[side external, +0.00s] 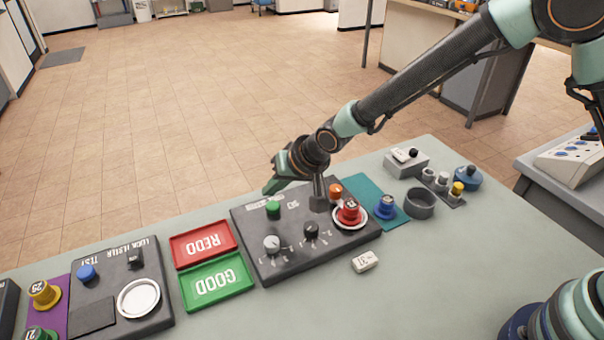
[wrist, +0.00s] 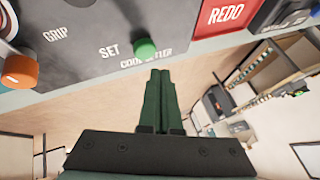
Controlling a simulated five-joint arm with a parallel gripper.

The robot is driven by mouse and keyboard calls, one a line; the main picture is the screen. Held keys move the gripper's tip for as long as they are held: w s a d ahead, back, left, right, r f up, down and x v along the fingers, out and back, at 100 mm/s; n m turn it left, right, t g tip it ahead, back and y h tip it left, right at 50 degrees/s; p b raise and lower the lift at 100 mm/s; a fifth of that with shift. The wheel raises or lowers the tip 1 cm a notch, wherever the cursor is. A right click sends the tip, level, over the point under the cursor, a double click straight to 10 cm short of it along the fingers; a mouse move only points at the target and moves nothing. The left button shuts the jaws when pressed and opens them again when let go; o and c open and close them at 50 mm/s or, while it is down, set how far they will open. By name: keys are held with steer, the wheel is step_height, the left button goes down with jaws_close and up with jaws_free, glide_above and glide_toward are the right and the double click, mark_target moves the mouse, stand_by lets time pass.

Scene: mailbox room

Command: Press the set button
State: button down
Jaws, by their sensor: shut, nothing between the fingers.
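The dark control panel (side external: 300,250) lies on the table. Its green button (side external: 273,209) stands near the far left corner; in the wrist view the green button (wrist: 146,47) is beside the printed word SET (wrist: 109,50). An orange button (side external: 336,191) is at the far right of the panel, and it shows near the word GRIP in the wrist view (wrist: 18,72). My gripper (side external: 268,190) is shut and empty, by the panel's far edge, just beyond the green button. Its green fingertips (wrist: 160,73) appear close to the button; contact cannot be told.
A grey knob (side external: 272,244), a black knob (side external: 311,230) and a red ringed piece (side external: 349,212) are on the panel. The red REDO tray (side external: 204,245) and green GOOD tray (side external: 217,283) lie left of it. A white tag (side external: 365,261) lies in front.

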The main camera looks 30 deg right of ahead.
mark_target(277, 207)
steer(key=shift+r, duration=1.85)
steer(key=shift+d+r, duration=0.25)
steer(key=shift+d, duration=0.05)
steer(key=s+d+r+h, duration=0.1)
steer(key=s+d+r, duration=0.2)
steer(key=d+r, duration=0.3)
steer(key=s+d+r+h, duration=0.1)
steer(key=s+d+r, duration=0.2)
steer(key=d+r, duration=0.35)
steer(key=s+d+n+g+h, duration=0.1)
steer(key=s+d+n, duration=0.1)
steer(key=s+d, duration=1.1)
steer(key=shift+s+d+r, duration=0.2)
steer(key=shift+s+r, duration=0.2)
steer(key=shift+s, duration=0.3)
